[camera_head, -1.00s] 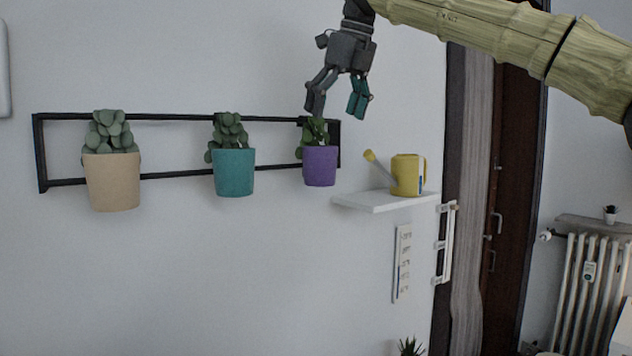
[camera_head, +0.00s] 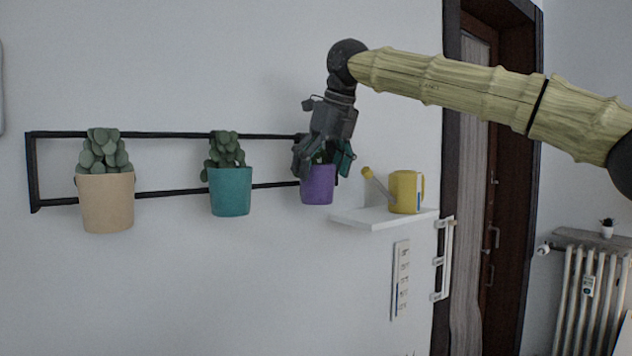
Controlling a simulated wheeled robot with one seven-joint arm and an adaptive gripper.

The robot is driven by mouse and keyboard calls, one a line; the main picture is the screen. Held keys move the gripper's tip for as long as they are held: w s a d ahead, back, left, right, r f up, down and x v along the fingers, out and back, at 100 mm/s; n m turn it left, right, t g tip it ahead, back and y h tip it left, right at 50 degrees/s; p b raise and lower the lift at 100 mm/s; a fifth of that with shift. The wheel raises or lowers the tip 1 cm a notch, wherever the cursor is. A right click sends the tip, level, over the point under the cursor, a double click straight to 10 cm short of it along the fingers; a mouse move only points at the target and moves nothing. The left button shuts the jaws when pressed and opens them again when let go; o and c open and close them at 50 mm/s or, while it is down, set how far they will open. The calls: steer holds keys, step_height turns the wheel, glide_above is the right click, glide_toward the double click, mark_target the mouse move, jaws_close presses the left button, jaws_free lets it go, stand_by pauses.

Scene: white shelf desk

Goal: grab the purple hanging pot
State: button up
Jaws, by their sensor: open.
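The purple hanging pot (camera_head: 317,188) hangs at the right end of a black wall rail. Its green plant is mostly hidden behind my gripper. My gripper (camera_head: 322,170) points down from above, open, with one finger at the left and one at the right of the pot's upper part. The fingers overlap the plant and the pot's rim in the picture. I cannot tell whether they touch the pot.
A teal pot (camera_head: 231,192) and a beige pot (camera_head: 107,203) hang further left on the black rail (camera_head: 165,192). Close to the right, a white shelf (camera_head: 372,219) holds a yellow watering can (camera_head: 404,192). The wall below the pots is clear.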

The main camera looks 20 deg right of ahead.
mark_target(319, 180)
steer(key=shift+w+x, duration=0.25)
steer(key=shift+x, duration=0.95)
steer(key=shift+d+f+p, duration=0.15)
steer(key=shift+f+p, duration=0.15)
steer(key=c, duration=1.4)
steer(key=shift+r, duration=0.1)
